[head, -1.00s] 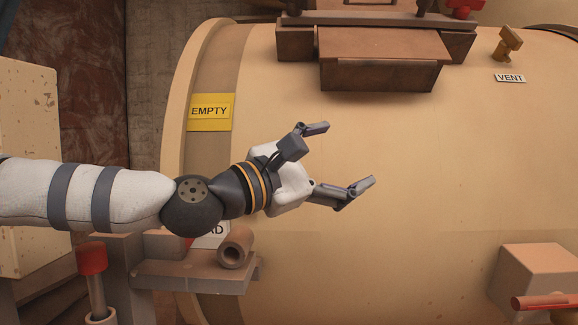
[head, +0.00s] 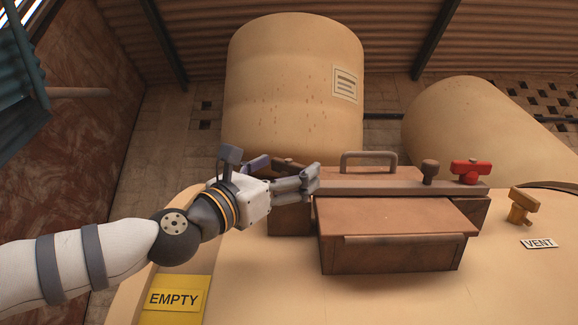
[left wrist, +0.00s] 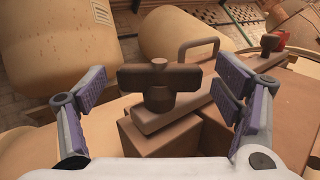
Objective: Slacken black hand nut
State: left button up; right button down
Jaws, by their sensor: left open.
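The dark hand nut (left wrist: 158,82), with a wide crossbar on a round hub, stands near the end of a brown bar in the left wrist view. In the head view only part of the nut (head: 288,164) shows behind my gripper. My left gripper (head: 284,172) is open, at the left end of the bar. In the left wrist view its two fingers (left wrist: 161,92) stand apart, one on each side of the nut, with gaps showing. Whether the nut is deep between the fingers or just beyond them I cannot tell. My right gripper is not in view.
The brown bar (head: 365,187) carries a grey handle (head: 369,156), a dark knob (head: 430,172) and a red hand nut (head: 470,171). A brown box (head: 395,235) juts out below. A brass valve (head: 523,205) is at the right. Large tan tanks (head: 292,85) stand behind.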

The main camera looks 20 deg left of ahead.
pick_arm(q)
jog(key=shift+x, duration=0.75)
jog(key=shift+a, duration=0.1)
jog(key=shift+c, duration=0.3)
jog(key=c, duration=1.1)
